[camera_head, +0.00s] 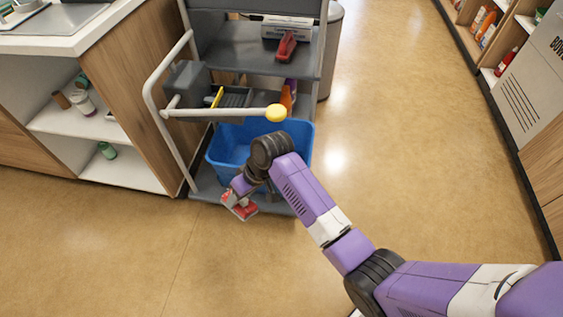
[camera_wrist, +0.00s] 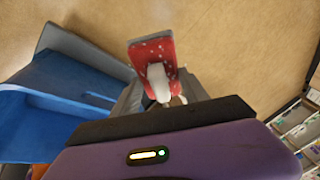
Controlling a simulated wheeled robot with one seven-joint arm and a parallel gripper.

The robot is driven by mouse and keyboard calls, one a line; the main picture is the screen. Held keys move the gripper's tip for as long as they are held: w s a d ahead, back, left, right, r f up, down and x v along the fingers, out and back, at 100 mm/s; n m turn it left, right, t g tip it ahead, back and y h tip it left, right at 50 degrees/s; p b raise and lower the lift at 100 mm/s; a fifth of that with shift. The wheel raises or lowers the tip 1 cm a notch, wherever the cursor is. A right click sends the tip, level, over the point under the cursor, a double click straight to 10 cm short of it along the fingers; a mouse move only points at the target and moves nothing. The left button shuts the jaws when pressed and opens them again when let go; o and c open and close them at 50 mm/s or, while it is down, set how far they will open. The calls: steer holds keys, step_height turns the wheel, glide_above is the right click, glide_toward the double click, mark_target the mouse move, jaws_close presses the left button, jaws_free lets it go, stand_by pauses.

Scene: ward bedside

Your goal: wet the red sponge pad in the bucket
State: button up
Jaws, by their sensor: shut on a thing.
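The red sponge pad (camera_head: 243,210) shows at the end of my arm in the head view, low at the front edge of the cart. In the wrist view the red sponge pad (camera_wrist: 142,50) has white specks and a white handle-like part (camera_wrist: 158,82). My gripper (camera_wrist: 163,100) is shut on it. My gripper (camera_head: 238,193) is partly hidden by my wrist in the head view. The blue bucket (camera_head: 226,148) stands on the cart's lower shelf, behind my gripper. Its blue wall (camera_wrist: 40,118) is at the left of the wrist view. The pad is outside the bucket, in front of it.
The grey cart (camera_head: 235,50) has a white side rail (camera_head: 152,85) and a yellow-ended handle (camera_head: 276,113) above the bucket. A red stapler-like thing (camera_head: 287,46) lies on its upper shelf. A wooden cabinet (camera_head: 125,100) stands left. The floor (camera_head: 420,120) to the right is clear.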

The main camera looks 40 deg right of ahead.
stand_by(0.4)
step_height(320, 180, up, 4)
steer(key=p, duration=0.4)
steer(key=shift+p, duration=0.4)
stand_by(0.8)
steer(key=shift+r, duration=0.15)
steer(key=s+r+p, duration=0.4)
steer(key=r+p, duration=0.4)
steer(key=r, duration=0.2)
steer(key=s+r+p, duration=0.5)
steer(key=r+p, duration=0.4)
steer(key=r, duration=0.1)
